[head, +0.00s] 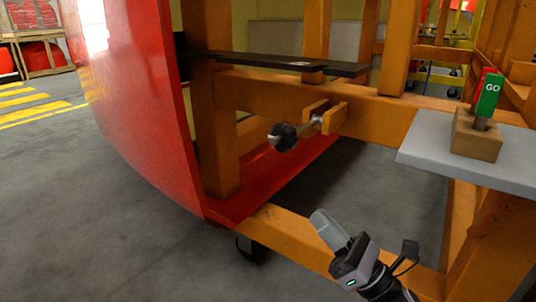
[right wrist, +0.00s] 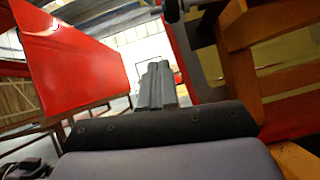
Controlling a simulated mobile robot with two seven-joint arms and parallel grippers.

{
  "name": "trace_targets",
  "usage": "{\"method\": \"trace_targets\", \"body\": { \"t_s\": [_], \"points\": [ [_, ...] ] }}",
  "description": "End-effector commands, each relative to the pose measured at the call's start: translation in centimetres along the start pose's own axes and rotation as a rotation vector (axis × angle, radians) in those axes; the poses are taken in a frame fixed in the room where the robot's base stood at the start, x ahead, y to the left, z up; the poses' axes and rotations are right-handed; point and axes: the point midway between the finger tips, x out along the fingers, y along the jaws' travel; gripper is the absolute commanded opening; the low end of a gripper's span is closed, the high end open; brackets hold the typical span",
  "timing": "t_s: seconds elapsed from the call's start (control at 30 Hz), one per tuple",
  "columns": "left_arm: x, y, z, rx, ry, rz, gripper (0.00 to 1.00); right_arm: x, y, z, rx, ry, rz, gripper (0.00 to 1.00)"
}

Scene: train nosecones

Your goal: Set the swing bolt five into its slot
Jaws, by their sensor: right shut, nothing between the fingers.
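The swing bolt (head: 286,135) has a dark round knob and a short metallic shank. The shank reaches back to a pair of orange lugs (head: 325,118) on the orange frame beam, with a gap between them. I cannot tell how deep the shank lies in that gap. In the right wrist view a dark knob-like end (right wrist: 172,9) shows at the top edge and is cut off. My right gripper (head: 321,219) is below the bolt, apart from it, with its grey fingers (right wrist: 157,83) together and empty. My left gripper is not in view.
A large red curved shell (head: 140,100) stands left of the orange frame (head: 216,130). A dark flat bar (head: 275,62) crosses above the bolt. At right a grey shelf (head: 420,150) carries a wooden block (head: 474,137) with a green GO sign (head: 490,90). Floor at left is clear.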

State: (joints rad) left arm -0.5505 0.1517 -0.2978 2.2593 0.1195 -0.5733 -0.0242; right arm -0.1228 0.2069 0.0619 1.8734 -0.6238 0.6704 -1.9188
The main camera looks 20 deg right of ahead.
Motion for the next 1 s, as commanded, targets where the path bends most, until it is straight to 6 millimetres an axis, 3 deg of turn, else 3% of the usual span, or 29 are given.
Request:
{"method": "trace_targets", "body": {
  "t_s": [0.57,1.0],
  "points": [
    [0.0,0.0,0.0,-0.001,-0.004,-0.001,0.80,0.8,-0.1,0.1,-0.041,-0.002,0.012,0.00],
    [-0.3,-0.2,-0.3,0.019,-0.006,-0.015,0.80,8.5,0.1,0.2,-0.042,-0.003,0.014,0.00]
  ]
}}
